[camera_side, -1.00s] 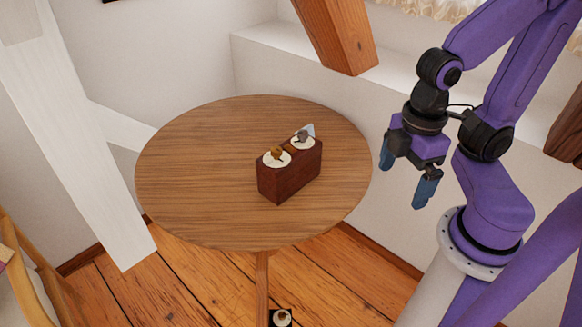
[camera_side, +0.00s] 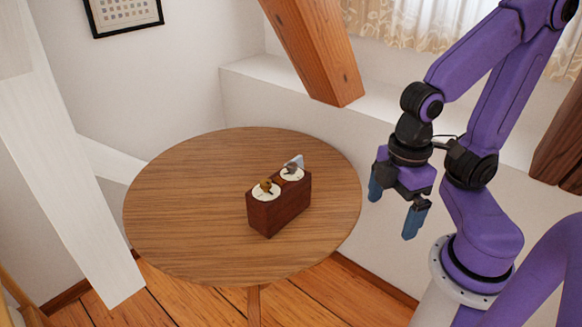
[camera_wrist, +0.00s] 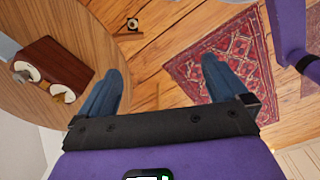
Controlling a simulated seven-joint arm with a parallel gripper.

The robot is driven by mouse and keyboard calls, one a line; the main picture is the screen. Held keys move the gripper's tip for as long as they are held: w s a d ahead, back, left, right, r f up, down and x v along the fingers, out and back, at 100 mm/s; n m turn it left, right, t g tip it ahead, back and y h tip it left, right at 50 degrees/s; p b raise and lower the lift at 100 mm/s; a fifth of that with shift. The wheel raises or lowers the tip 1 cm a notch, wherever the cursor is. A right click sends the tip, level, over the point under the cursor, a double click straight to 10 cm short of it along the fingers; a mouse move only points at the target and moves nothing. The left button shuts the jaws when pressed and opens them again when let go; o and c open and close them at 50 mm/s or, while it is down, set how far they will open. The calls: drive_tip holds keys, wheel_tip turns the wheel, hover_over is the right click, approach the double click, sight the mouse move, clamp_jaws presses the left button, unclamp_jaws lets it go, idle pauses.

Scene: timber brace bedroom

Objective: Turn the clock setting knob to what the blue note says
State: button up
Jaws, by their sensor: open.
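A dark red-brown wooden box (camera_side: 280,211) stands on the round table, right of its middle. On its top are two cream dials, one with a brass knob (camera_side: 266,186) and one with a grey knob (camera_side: 290,168). A small pale blue-grey card (camera_side: 299,160) stands behind the grey knob; its writing is too small to read. The box also shows at the left of the wrist view (camera_wrist: 62,65). My gripper (camera_side: 392,212) is open and empty, to the right of the table and apart from the box. Its blue fingers show in the wrist view (camera_wrist: 160,80).
The round wooden table (camera_side: 180,215) is otherwise bare. An orange timber brace (camera_side: 318,50) slants down behind it, and a white beam (camera_side: 65,160) stands at the left. A patterned red rug (camera_wrist: 228,62) lies on the plank floor.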

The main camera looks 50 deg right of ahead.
idle(0.3)
drive_tip(key=c, duration=0.3)
drive_tip(key=shift+w+a, duration=0.15)
drive_tip(key=shift+w, duration=0.1)
drive_tip(key=c, duration=0.4)
drive_tip(key=w+a+r+m, duration=0.25)
drive_tip(key=w+m, duration=0.35)
drive_tip(key=w, duration=0.6)
drive_tip(key=shift+c, duration=0.2)
drive_tip(key=m, duration=1.3)
hover_over(292, 164)
wheel_tip(292, 164, down, 17)
drive_tip(key=shift+r, duration=0.1)
